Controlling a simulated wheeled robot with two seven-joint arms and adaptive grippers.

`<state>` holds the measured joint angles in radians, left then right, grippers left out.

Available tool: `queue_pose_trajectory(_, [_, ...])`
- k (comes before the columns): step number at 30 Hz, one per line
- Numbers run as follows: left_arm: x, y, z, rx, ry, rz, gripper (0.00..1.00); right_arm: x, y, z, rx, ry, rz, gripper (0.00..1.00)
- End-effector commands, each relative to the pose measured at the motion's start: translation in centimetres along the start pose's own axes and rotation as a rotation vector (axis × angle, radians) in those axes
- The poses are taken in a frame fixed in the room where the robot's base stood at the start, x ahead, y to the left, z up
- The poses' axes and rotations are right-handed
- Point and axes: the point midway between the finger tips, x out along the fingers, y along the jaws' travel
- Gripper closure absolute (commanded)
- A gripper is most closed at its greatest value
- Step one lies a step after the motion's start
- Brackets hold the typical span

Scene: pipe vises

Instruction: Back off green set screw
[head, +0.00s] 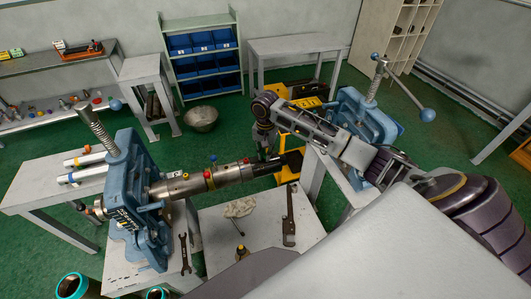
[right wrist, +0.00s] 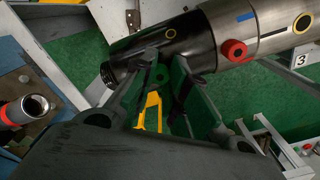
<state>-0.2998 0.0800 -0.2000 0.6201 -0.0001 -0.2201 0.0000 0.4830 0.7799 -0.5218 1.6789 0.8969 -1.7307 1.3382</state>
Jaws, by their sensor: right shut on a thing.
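A steel and black pipe assembly (head: 205,181) lies level, clamped in the blue vise (head: 125,185) at the left. Its black end also shows in the right wrist view (right wrist: 140,58). My right gripper (head: 273,156) is at this black end, coming from the right. In the right wrist view its fingers (right wrist: 160,85) are closed around a small green round piece, which looks like the green set screw (right wrist: 160,74). In the head view the gripper hides this screw. A red set screw (right wrist: 235,50) stands out farther along the pipe. My left gripper is not in view.
A second blue vise (head: 362,118) stands at the back right. An open-end wrench (head: 184,253) lies beside the left vise. Green floor is free behind the pipe.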

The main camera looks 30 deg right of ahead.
Motion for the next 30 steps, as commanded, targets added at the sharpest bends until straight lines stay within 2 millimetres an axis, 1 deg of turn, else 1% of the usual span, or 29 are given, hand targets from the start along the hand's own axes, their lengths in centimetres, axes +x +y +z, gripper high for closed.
queue_pose_trajectory(30, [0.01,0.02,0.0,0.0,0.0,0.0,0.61,0.21,0.07,0.06,-0.78,-0.002,0.002,1.0])
